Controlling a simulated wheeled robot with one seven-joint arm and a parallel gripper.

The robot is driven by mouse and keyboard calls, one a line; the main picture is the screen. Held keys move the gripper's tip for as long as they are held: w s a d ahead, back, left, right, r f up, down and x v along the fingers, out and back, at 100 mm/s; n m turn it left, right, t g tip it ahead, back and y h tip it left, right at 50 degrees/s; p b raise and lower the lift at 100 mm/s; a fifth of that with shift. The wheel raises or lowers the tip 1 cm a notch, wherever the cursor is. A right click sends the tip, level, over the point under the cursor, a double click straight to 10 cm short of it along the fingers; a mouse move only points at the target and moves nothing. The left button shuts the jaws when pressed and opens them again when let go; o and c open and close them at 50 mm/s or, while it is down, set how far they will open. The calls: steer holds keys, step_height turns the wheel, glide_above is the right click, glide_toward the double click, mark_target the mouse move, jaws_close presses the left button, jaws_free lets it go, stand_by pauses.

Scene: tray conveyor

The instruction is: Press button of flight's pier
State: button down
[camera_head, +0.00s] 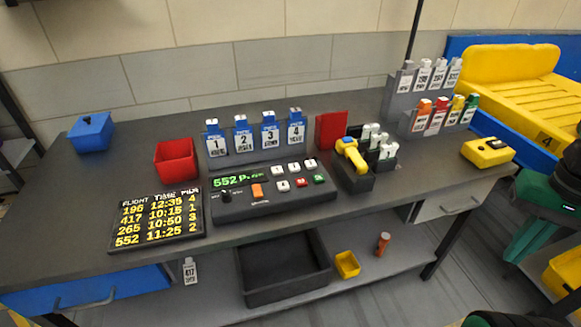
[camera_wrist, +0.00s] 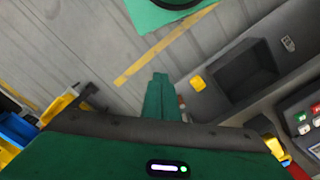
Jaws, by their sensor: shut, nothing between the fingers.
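The dark button console (camera_head: 270,200) stands on the table, its green display (camera_head: 234,182) reading 552 and a partly legible word. It carries several white buttons (camera_head: 294,168), a red button (camera_head: 301,181), a green button (camera_head: 319,179) and an orange one (camera_head: 257,190). The flight board (camera_head: 157,217) lists 552 at 11:25 with pier 2. My green gripper (camera_head: 518,255) is at the far right, beyond the table's end and well apart from the console. In the wrist view its fingers (camera_wrist: 158,82) are together and empty; part of the console (camera_wrist: 302,120) shows at right.
Blue numbered tags (camera_head: 241,136) stand behind the console. A red bin (camera_head: 176,160), a scanner (camera_head: 352,155) in a dark holder and a yellow box (camera_head: 487,152) are on the table. A black tray (camera_head: 285,290) and yellow cup (camera_head: 347,264) sit on the lower shelf.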

steer(key=w+a+r+n+t+h, duration=0.15)
steer(key=w+a, duration=0.35)
steer(key=w, duration=0.6)
steer(key=w+a+r+m+t, duration=0.1)
steer(key=w+a+t, duration=0.3)
steer(key=w, duration=0.8)
steer(key=n+t+y, duration=0.1)
steer(key=t+y, duration=0.2)
steer(key=y, duration=0.2)
glide_above(296, 169)
steer(key=shift+w+r, duration=0.1)
steer(key=shift+r, duration=0.35)
steer(key=shift+f, duration=0.1)
steer(key=shift+f, duration=4.3)
steer(key=shift+f, duration=0.2)
steer(key=shift+f, duration=0.15)
